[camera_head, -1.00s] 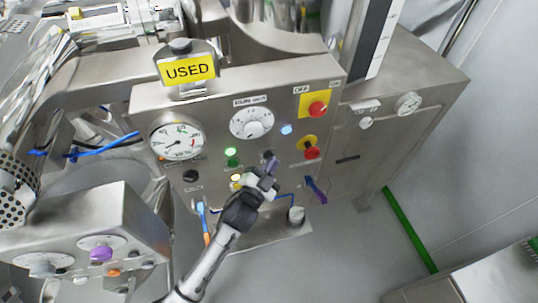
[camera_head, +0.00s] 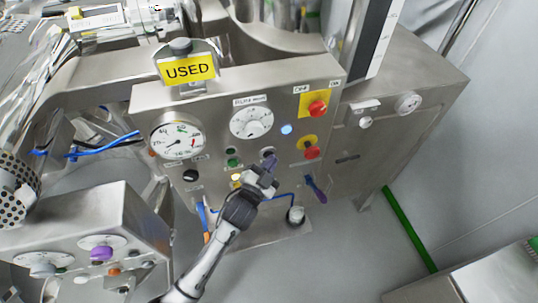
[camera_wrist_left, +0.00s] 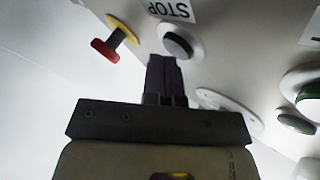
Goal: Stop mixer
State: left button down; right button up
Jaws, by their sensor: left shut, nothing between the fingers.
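The mixer's steel control panel (camera_head: 215,125) fills the middle of the head view. My left gripper (camera_head: 270,162) is shut and empty, its purplish fingertips at the panel just below a round grey button (camera_head: 267,152). In the left wrist view the shut fingertips (camera_wrist_left: 165,62) point at that grey button (camera_wrist_left: 179,43), which has a STOP label (camera_wrist_left: 169,8) beside it. I cannot tell whether they touch it. A green button (camera_head: 231,157) left of the fingers looks dark. My right gripper is not in view.
A red emergency knob (camera_head: 311,152) sits right of my gripper, with a red switch (camera_head: 317,109) on yellow above. A dial (camera_head: 251,122) and a pressure gauge (camera_head: 176,141) are to the left. A yellow USED sign (camera_head: 187,69) stands on top. A blue light (camera_head: 286,129) glows.

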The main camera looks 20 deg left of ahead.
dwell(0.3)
pick_arm(q)
jog(key=shift+s+d, duration=0.5)
jog(key=shift+s, duration=0.1)
jog(key=shift+p, duration=0.3)
jog(key=s+d+p, duration=0.1)
jog(key=s+d, duration=0.2)
jog(key=shift+s+d, duration=0.1)
jog(key=shift+s, duration=0.3)
dwell(0.8)
